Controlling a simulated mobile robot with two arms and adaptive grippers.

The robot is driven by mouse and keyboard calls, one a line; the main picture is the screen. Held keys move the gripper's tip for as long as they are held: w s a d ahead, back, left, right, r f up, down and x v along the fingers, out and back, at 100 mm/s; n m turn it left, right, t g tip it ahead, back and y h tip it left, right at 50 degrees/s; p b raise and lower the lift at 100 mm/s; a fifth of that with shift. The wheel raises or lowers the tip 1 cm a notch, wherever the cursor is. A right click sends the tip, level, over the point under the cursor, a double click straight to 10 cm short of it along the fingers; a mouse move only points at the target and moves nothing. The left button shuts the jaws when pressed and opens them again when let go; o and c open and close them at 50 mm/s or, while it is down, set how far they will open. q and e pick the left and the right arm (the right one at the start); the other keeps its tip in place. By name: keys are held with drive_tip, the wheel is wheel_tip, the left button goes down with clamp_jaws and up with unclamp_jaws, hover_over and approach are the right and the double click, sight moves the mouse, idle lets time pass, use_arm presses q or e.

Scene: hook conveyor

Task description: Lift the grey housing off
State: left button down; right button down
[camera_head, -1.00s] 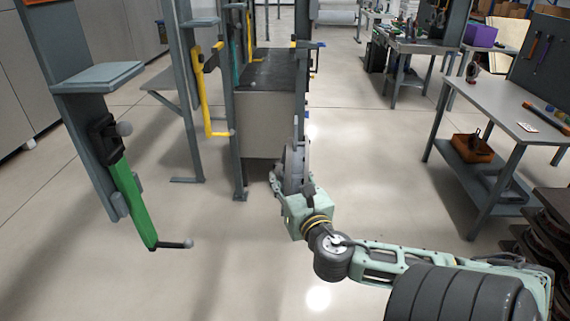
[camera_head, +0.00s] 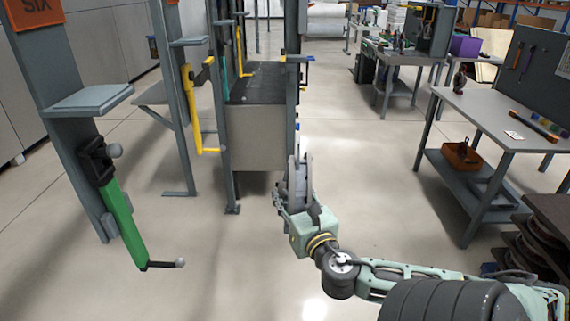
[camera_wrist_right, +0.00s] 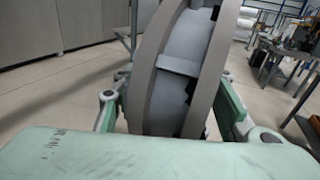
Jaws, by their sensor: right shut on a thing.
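The grey housing (camera_head: 299,174), a round wheel-like part with two rims, stands on edge in my right gripper (camera_head: 292,196). In the right wrist view the housing (camera_wrist_right: 182,85) fills the middle, between the two green-grey fingers, and its top runs out of the picture. My right gripper is shut on it, in front of the conveyor frame's near end. In the head view, floor shows around the housing, and I see no hook or support touching it. My left gripper is not in view.
A green hook arm (camera_head: 122,215) hangs from a grey post at left. Yellow hooks (camera_head: 191,110) and the conveyor frame's box (camera_head: 257,138) stand beyond the gripper. A workbench (camera_head: 480,105) stands at right, with a dark stack (camera_head: 545,230) nearby. Floor between them is clear.

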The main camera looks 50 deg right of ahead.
drive_tip(key=shift+s+d+r+p, duration=0.15)
drive_tip(key=shift+s+d+p, duration=0.35)
drive_tip(key=shift+s+d, duration=0.8)
drive_tip(key=shift+s, duration=0.2)
drive_tip(key=shift+s+d, duration=0.15)
drive_tip(key=shift+s, duration=0.05)
drive_tip(key=s+d, duration=0.4)
drive_tip(key=shift+s, duration=0.4)
